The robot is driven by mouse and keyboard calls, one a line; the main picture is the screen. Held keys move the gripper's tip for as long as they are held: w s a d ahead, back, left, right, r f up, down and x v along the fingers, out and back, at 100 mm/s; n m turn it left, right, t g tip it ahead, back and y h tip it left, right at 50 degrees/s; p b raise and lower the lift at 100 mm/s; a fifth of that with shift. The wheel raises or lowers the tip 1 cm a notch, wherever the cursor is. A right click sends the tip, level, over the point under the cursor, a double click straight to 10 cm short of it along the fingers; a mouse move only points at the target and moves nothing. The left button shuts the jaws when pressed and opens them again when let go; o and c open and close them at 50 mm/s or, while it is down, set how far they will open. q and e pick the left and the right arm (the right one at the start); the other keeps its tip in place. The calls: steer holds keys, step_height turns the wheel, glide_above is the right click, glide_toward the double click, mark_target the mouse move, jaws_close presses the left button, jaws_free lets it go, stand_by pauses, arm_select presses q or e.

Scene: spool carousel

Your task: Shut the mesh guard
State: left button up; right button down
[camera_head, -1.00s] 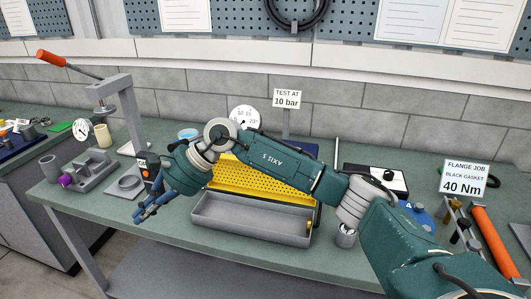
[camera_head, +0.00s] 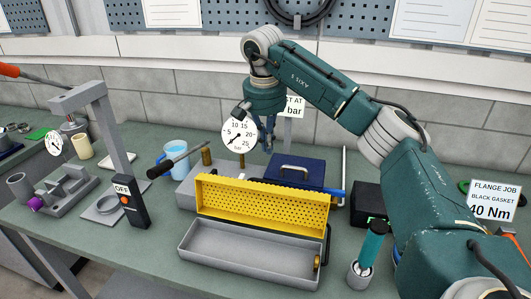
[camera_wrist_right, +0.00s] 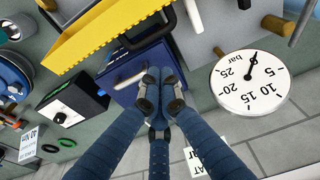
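The yellow mesh guard (camera_head: 262,207) stands open, tilted up along the back edge of a long grey tray (camera_head: 245,262). The tray's inside shows. A dark handle bar runs at the guard's right end. In the right wrist view the guard is a yellow toothed strip (camera_wrist_right: 95,32) at upper left. My right gripper (camera_head: 268,145) hangs above and behind the guard, pointing down, apart from it. In the right wrist view its blue fingers (camera_wrist_right: 160,80) come together at the tips, with nothing seen between them. My left gripper is not in view.
Behind the guard are a blue box with a pale handle (camera_head: 297,170), a round gauge (camera_head: 239,135) and a grey block (camera_head: 200,182). A switch box reading OFF (camera_head: 131,203) stands left of the tray. A teal-handled tool (camera_head: 372,243) stands at right.

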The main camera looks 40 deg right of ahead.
mark_target(262, 200)
steer(key=f, duration=0.2)
steer(key=f+p, duration=0.1)
steer(key=f, duration=0.2)
steer(key=f+p, duration=0.1)
steer(key=f, duration=0.2)
steer(key=shift+w+d, duration=0.1)
steer(key=shift+d, duration=0.2)
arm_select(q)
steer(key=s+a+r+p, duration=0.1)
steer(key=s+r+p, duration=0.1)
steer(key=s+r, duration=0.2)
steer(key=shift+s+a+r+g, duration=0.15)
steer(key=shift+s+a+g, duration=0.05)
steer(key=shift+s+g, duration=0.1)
arm_select(e)
steer(key=shift+s+a, duration=0.55)
steer(key=shift+a, duration=0.3)
steer(key=shift+s+a, duration=0.55)
steer(key=shift+a, duration=0.25)
